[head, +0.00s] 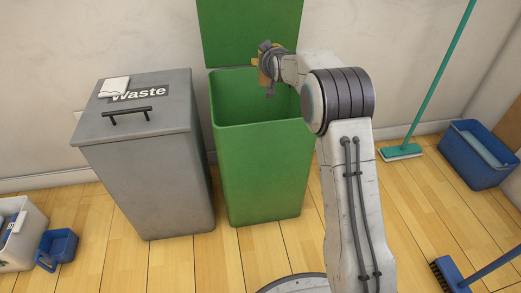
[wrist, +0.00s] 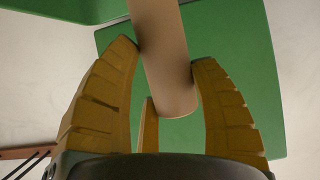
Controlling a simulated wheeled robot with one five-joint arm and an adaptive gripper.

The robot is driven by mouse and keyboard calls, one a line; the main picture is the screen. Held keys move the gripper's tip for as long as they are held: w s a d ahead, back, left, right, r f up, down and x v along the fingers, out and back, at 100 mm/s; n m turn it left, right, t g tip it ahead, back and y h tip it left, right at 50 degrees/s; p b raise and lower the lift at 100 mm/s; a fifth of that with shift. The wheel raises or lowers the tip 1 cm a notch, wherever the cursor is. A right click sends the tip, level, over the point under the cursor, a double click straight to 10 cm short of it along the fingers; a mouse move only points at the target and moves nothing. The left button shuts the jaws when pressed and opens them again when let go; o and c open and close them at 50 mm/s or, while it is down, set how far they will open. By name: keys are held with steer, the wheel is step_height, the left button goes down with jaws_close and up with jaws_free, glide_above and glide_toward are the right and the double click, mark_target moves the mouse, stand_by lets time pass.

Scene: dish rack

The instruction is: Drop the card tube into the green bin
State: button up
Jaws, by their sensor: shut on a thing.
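The card tube (wrist: 163,55) is a plain tan-brown cylinder between the yellow fingers of my gripper (wrist: 170,56) in the wrist view. My gripper is shut on it, and the tube's far end runs out of the top of that view. In the head view my gripper (head: 265,68) is above the opening of the green bin (head: 262,170), near its back. I cannot make out the tube clearly there. The bin's green lid (head: 248,30) stands open at the back. Green surfaces of the bin also show behind the tube in the wrist view (wrist: 235,60).
A grey waste bin (head: 150,170) with a closed lid and a white cloth (head: 114,87) on top stands left of the green bin. Small containers (head: 58,248) are at the lower left.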

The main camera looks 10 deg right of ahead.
steer(key=shift+f+b, duration=0.35)
steer(key=shift+f, duration=0.9)
steer(key=o, duration=0.9)
steer(key=shift+s+r, duration=0.1)
steer(key=v, duration=1.1)
steer(key=shift+s, duration=0.4)
steer(key=shift+r, duration=0.1)
